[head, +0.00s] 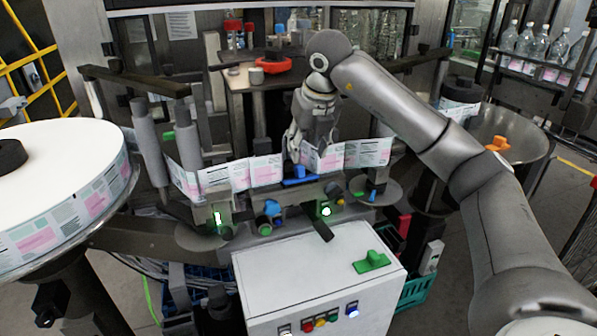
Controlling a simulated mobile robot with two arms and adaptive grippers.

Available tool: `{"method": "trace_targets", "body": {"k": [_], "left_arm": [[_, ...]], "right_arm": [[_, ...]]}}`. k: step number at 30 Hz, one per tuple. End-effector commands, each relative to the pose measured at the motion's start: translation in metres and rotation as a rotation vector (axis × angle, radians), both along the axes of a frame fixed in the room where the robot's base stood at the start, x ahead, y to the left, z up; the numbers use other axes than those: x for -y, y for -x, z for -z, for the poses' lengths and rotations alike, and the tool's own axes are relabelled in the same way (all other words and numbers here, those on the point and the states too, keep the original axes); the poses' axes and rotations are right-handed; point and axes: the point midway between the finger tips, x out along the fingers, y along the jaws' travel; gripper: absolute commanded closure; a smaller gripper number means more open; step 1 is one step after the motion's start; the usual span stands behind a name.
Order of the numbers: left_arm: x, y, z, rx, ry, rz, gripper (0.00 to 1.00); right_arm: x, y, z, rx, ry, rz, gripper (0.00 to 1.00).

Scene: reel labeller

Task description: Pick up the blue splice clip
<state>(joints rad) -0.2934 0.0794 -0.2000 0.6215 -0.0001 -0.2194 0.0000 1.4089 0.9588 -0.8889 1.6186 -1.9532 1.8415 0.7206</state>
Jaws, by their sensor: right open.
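The blue splice clip (300,181) has a flat base with an upright grip. It sits on the dark splicing ledge at the middle of the labeller, in front of the printed label web. My right gripper (296,157) comes down from above, just over and behind the clip. Its jaws are open, with the fingertips close to the clip's grip. I cannot tell whether they touch it. My left gripper is not in view.
A similar green clip (371,262) lies on the white control cabinet (275,273). An orange clip (497,144) lies on the right round table. A large label reel (65,215) fills the left. Rollers and the label web (266,170) crowd the clip.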

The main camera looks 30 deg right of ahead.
Motion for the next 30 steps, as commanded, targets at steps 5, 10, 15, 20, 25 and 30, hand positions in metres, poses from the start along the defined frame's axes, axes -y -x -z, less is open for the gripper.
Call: {"method": "trace_targets", "body": {"k": [5, 10, 15, 20, 25, 30], "left_arm": [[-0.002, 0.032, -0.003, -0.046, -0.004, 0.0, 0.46], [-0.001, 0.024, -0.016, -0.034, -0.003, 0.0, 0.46], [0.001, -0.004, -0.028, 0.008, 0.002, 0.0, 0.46], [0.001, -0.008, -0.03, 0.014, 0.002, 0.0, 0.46], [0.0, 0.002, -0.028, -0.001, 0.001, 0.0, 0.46], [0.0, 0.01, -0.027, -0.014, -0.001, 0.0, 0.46]], "right_arm": [[0.001, -0.006, 0.015, -0.003, 0.0, -0.001, 0.57], [0.002, -0.015, 0.029, -0.006, -0.001, -0.002, 0.57], [0.003, -0.026, 0.052, -0.004, -0.001, -0.002, 0.57], [0.004, -0.029, 0.062, -0.001, -0.002, -0.003, 0.57], [0.003, -0.03, 0.062, 0.0, -0.002, -0.003, 0.57], [0.003, -0.03, 0.062, 0.0, -0.002, -0.003, 0.76]]}}
